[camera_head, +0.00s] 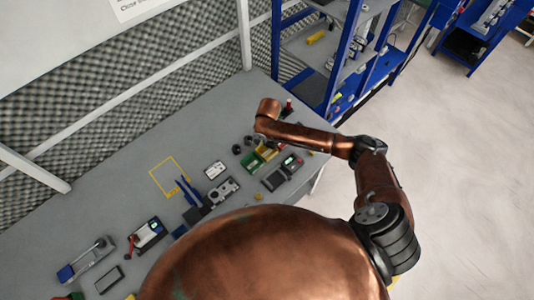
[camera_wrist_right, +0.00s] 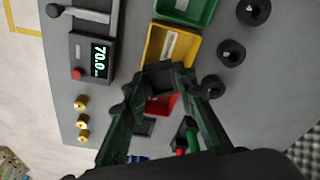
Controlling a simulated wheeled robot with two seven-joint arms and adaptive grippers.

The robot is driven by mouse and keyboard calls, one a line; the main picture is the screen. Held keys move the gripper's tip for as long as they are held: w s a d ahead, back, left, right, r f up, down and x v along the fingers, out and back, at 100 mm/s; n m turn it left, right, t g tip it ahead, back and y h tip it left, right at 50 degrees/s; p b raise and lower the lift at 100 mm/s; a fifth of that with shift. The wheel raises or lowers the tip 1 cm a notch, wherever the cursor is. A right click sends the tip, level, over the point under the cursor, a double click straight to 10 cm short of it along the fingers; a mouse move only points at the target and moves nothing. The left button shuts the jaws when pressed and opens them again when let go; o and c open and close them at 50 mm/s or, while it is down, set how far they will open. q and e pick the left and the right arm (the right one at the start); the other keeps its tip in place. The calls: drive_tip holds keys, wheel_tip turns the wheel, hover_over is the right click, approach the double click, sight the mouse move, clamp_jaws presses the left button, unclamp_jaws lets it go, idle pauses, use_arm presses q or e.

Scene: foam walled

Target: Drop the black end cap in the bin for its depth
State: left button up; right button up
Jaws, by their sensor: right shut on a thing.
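My right gripper (camera_wrist_right: 162,78) is shut on a black end cap (camera_wrist_right: 160,83), held between its fingertips in the right wrist view. The cap is above the row of small bins: a green bin (camera_wrist_right: 186,10), a yellow bin (camera_wrist_right: 174,45) and a red bin (camera_wrist_right: 163,104) partly hidden behind the fingers. How high the cap is above them I cannot tell. A gauge (camera_wrist_right: 95,55) with a lit display that seems to read 70.0 stands beside the bins. In the head view my wrist hides the right gripper. My left gripper is not in view.
Loose black ring-shaped parts (camera_wrist_right: 232,53) lie beside the bins, and several brass pieces (camera_wrist_right: 82,122) lie on the other side. The grey table (camera_head: 130,180) holds more tools to the left. A blue shelf rack (camera_head: 345,60) stands behind.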

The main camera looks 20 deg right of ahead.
drive_tip(key=o, duration=1.1)
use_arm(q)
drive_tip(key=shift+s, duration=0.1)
use_arm(e)
drive_tip(key=r, duration=0.8)
drive_tip(key=s+a+r, duration=0.1)
drive_tip(key=r, duration=0.3)
drive_tip(key=shift+s, duration=0.1)
drive_tip(key=shift+f, duration=0.1)
